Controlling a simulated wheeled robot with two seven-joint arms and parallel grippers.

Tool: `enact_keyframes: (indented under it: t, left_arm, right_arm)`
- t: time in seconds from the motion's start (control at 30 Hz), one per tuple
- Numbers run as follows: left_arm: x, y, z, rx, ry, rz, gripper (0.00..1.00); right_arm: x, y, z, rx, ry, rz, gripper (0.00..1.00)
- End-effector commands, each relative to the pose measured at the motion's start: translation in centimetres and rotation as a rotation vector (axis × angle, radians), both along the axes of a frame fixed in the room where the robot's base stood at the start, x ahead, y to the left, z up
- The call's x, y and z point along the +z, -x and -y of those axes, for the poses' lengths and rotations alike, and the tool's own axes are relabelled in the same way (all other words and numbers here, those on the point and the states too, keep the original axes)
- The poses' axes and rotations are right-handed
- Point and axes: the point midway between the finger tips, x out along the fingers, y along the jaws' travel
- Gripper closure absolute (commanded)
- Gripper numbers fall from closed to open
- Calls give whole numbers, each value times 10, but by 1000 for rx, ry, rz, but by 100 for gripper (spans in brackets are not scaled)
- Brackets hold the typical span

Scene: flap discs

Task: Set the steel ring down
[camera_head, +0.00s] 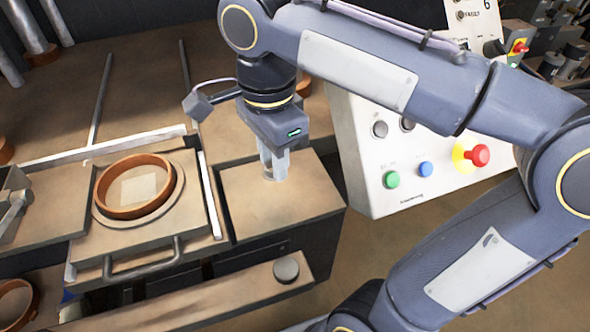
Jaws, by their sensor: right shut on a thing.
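My right gripper (272,168) points down over the flat brown top of a block (300,205) right of the fixture. Its fingers are close together on a small pale, metallic piece, which I take to be the steel ring; the fingers hide most of it. The fingertips are at or just above the block's top; I cannot tell whether the ring touches it. My left gripper is not in view.
An orange-brown ring (112,205) sits in the round seat of a handled plate (200,222) on the left. A white control panel (372,185) with several buttons stands close on the right. A brown bar with a dark knob (286,270) lies in front.

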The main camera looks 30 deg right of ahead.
Motion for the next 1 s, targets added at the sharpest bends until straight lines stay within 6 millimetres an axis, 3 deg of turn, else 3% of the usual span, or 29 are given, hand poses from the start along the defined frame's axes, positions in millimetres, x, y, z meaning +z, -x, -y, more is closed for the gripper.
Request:
enact_keyframes:
  t: [0.1, 0.3, 0.47, 0.63, 0.8, 1.0]
  left_arm:
    - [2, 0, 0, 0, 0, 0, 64]
    - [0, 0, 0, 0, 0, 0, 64]
    - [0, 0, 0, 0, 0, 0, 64]
    - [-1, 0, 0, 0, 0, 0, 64]
    - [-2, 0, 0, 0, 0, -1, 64]
    - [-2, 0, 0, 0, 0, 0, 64]
  right_arm:
    - [-15, -14, 24, -5, 0, -5, 100]
    - [-44, -27, 43, 0, 0, -3, 100]
    - [-53, -31, 49, 1, -1, -2, 100]
    - [-76, -38, 63, 0, 0, -5, 100]
    - [-98, -38, 62, 2, 0, -3, 100]
    - [-100, -38, 61, 2, 0, 0, 100]
